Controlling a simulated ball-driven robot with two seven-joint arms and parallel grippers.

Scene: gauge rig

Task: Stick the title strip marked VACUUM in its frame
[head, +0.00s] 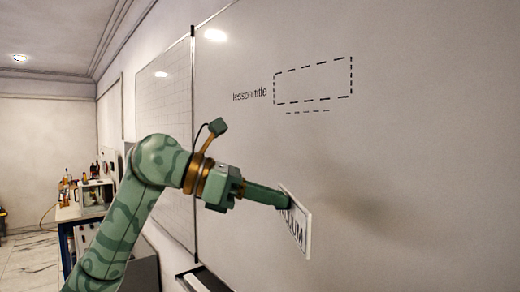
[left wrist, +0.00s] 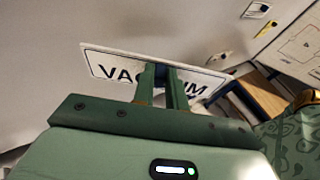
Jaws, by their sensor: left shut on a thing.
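The white title strip (head: 299,228) marked VACUUM is held by my left gripper (head: 287,201), below the dashed frame and clear of it. In the left wrist view the strip (left wrist: 112,66) shows its letters, with the middle ones hidden behind the fingers of my left gripper (left wrist: 164,76). The strip is tilted in the head view. The dashed frame (head: 313,102) is drawn high on the whiteboard (head: 420,130), beside the words "lesson title" (head: 249,95), and is empty. Whether the strip touches the board I cannot tell. My right gripper is not in view.
A short dashed line (head: 308,112) lies under the frame. A gridded board (head: 165,120) is left of the whiteboard. A pen ledge (head: 193,281) is at the bottom. A workbench (head: 75,212) with several items stands far left.

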